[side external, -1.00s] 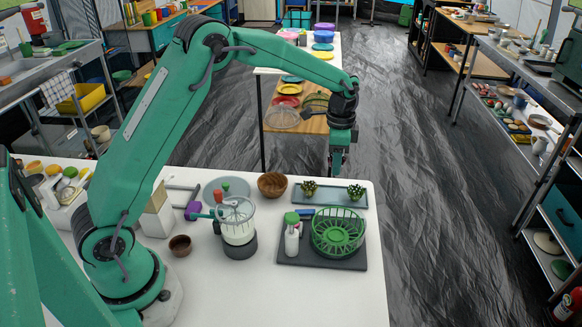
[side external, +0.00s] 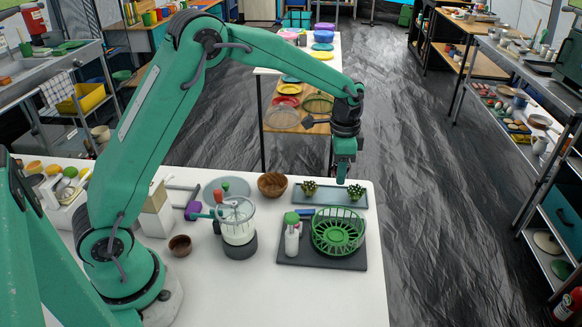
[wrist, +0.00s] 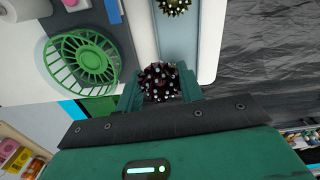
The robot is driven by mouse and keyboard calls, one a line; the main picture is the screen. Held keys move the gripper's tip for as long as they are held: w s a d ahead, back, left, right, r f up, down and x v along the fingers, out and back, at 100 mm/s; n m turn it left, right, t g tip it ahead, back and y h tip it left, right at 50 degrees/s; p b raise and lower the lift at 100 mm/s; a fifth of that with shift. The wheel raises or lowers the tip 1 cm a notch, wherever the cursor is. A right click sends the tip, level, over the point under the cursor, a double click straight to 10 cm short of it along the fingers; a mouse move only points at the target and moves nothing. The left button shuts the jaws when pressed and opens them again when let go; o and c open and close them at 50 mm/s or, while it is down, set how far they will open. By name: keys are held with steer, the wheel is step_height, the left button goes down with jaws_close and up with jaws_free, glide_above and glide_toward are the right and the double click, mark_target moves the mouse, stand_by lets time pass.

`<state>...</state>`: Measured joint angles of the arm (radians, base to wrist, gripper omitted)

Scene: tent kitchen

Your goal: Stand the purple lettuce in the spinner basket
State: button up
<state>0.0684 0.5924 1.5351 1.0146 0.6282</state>
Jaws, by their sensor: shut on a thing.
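The purple lettuce (wrist: 163,84) is a dark, knobbly head with pale specks, between my jaws in the wrist view. My gripper (side external: 341,181) is shut on it and hangs over the back edge of the white table, by the blue-grey tray. I cannot make out the lettuce in the side view. The spinner basket (side external: 338,232), green and slotted, sits on a dark board, nearer the camera than my gripper. It also shows in the wrist view (wrist: 84,60), left of my jaws, apart from the lettuce. It looks empty.
A white bottle with a green top (side external: 292,238) stands close left of the basket. A clear-walled jar (side external: 238,228) and wooden bowl (side external: 272,185) are further left.

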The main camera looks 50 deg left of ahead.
mark_target(336, 236)
steer(key=s+d+n, duration=0.3)
steer(key=s+d, duration=0.6)
steer(key=shift+s+n, duration=0.15)
steer(key=shift+n, duration=0.15)
steer(key=shift+d+f, duration=0.1)
steer(key=shift+f, duration=2.7)
steer(key=shift+f, duration=0.6)
steer(key=o, duration=0.4)
steer(key=shift+o, duration=0.3)
steer(key=shift+r, duration=0.1)
step_height(336, 236, up, 11)
stand_by(0.9)
